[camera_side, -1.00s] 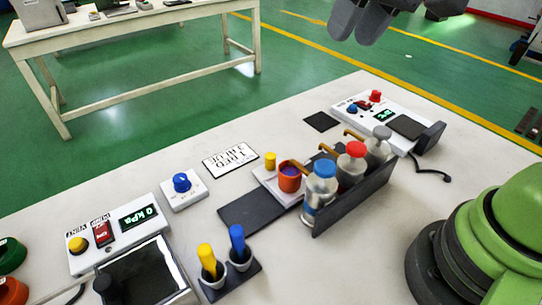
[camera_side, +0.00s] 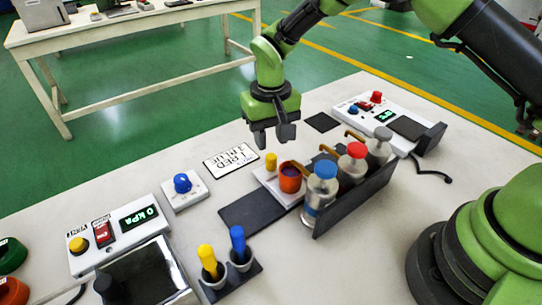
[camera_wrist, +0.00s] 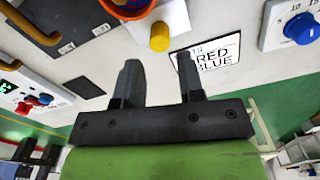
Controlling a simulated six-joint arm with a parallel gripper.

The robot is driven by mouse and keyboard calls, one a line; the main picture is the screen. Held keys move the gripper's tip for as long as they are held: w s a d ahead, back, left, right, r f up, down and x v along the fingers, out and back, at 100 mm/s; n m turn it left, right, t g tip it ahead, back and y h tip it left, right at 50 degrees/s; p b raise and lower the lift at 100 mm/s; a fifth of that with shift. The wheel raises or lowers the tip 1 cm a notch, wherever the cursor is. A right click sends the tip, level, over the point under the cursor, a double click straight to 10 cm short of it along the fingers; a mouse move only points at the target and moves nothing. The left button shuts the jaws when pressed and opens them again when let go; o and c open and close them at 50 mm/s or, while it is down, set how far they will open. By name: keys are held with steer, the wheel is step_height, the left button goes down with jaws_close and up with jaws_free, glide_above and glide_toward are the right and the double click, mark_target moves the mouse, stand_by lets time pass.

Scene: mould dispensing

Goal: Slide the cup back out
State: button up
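The orange cup (camera_side: 290,178) stands on a small white tray (camera_side: 266,181), with dark content inside, just left of the bottles. In the wrist view only part of the cup (camera_wrist: 128,8) shows at the top edge. A yellow peg (camera_side: 270,161) stands on the tray beside the cup; it also shows in the wrist view (camera_wrist: 159,37). My gripper (camera_side: 272,137) hangs above the table behind the peg and cup. In the wrist view my gripper's fingers (camera_wrist: 157,75) are apart with nothing between them.
Bottles with blue (camera_side: 324,169), red (camera_side: 356,149) and grey (camera_side: 382,132) caps stand in a dark rack (camera_side: 352,201) to the cup's right. A dark strip (camera_side: 245,209) lies front-left of the tray. A printed card (camera_side: 231,159) and blue-knob box (camera_side: 183,187) are left.

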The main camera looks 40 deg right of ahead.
mark_target(271, 156)
step_height(271, 156, down, 6)
steer(key=shift+r, duration=0.1)
jaws_close()
steer(key=a, duration=1)
steer(key=shift+a, duration=0.3)
